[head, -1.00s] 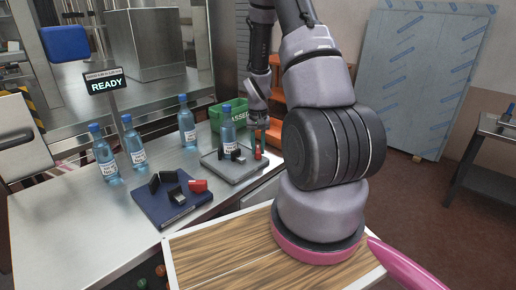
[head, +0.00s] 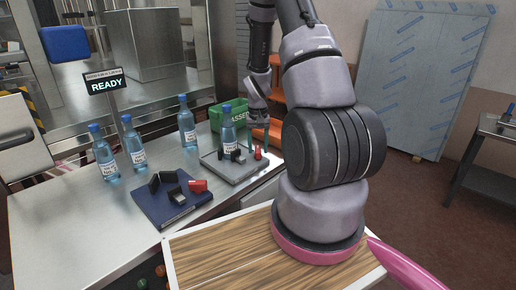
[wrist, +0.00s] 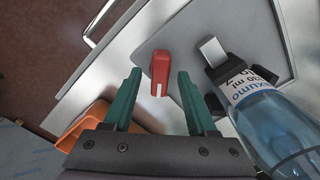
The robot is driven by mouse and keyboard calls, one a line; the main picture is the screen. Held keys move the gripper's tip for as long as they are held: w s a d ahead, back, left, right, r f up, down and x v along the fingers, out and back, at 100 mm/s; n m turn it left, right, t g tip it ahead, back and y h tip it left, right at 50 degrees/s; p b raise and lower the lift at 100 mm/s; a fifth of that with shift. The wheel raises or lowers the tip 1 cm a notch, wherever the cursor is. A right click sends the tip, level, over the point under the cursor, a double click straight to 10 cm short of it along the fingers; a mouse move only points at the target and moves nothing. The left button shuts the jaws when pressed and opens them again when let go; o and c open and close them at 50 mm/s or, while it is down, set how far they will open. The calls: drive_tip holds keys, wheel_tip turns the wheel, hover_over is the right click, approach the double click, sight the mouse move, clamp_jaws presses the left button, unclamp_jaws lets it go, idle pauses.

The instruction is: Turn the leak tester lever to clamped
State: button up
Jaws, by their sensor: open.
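A grey plate (head: 238,174) holds an upright blue bottle (head: 228,138) between black blocks (head: 238,157), with a red lever (head: 258,153) at its right side. I take this to be the leak tester. In the wrist view the red lever (wrist: 160,68) lies just beyond and between the green fingertips of my gripper (wrist: 159,75). The fingers are apart, with a gap on each side of the lever and no visible contact. In the head view my gripper (head: 257,138) is small and hangs just above the lever, partly behind my arm.
A dark blue plate (head: 168,207) with black blocks and a red handle (head: 197,185) sits front left. Several bottles stand on the steel counter (head: 100,218). A green crate (head: 214,117) and orange bins (head: 275,130) are behind. A sign (head: 106,84) reads READY.

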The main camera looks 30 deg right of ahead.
wheel_tip(320, 180, up, 10)
drive_tip(key=shift+r, duration=0.15)
idle(0.6)
wheel_tip(320, 180, up, 10)
drive_tip(key=f+t, duration=0.1)
drive_tip(key=t, duration=0.1)
hover_over(258, 149)
drive_tip(key=s+a, duration=0.1)
drive_tip(key=a, duration=0.2)
drive_tip(key=s+a+r+t, duration=0.2)
drive_tip(key=s+a+r, duration=0.25)
drive_tip(key=r, duration=0.55)
drive_tip(key=s+a+r+t+y, duration=0.1)
drive_tip(key=s+a+r, duration=0.1)
drive_tip(key=s+r, duration=0.3)
drive_tip(key=s+a+r+n+t+y, duration=0.1)
drive_tip(key=s+a+r+t, duration=0.1)
drive_tip(key=s+r, duration=0.3)
drive_tip(key=s+a, duration=0.1)
drive_tip(key=s, duration=0.3)
drive_tip(key=shift+s+a+r, duration=0.15)
drive_tip(key=shift+a, duration=0.2)
